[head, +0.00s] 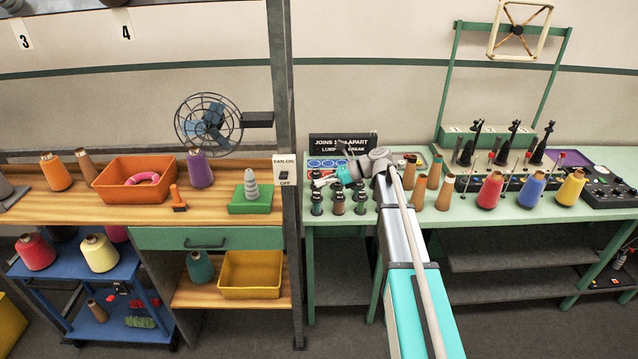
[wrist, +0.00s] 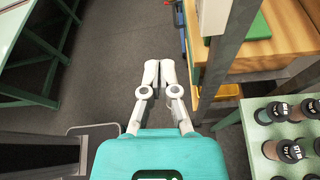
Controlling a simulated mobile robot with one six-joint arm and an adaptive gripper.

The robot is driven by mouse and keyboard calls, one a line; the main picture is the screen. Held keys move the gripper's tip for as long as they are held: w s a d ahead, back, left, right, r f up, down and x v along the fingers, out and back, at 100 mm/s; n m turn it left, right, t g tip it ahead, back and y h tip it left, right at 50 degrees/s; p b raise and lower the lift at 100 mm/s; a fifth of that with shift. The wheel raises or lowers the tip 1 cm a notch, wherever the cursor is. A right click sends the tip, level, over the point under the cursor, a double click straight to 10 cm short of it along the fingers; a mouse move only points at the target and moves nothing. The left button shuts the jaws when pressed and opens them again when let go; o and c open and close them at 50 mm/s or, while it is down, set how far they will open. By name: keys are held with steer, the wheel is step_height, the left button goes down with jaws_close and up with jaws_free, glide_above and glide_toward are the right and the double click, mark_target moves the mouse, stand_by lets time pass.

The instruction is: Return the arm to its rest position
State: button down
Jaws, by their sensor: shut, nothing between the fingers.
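My gripper (head: 327,181) is at the end of my outstretched arm, over the left end of the green table (head: 345,231) in the head view. It looks small and partly covered there. In the wrist view its two pale fingers (wrist: 158,73) are together, shut with nothing between them. Beyond them is bare grey floor (wrist: 115,70). My arm reaches forward from the lower middle of the head view and hides part of the table.
Dark-capped spools (head: 339,203) stand close by my gripper on the green table. A steel post (head: 285,100) with a fan switch (head: 285,170) and the wooden bench (head: 105,204) are to the left. A black sign (head: 342,144) stands behind. Cones (head: 490,190) stand to the right.

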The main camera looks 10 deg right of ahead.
steer(key=s+d+f+n+h+b, duration=0.3)
steer(key=s+f+n+h, duration=0.4)
steer(key=s, duration=0.5)
steer(key=s+d+f+n+h+b, duration=0.3)
steer(key=s+f+n+h, duration=0.4)
steer(key=s+f+n, duration=0.4)
steer(key=shift+s+d+n, duration=0.85)
steer(key=shift+s+n, duration=0.15)
steer(key=shift+s, duration=0.2)
steer(key=shift+f, duration=0.1)
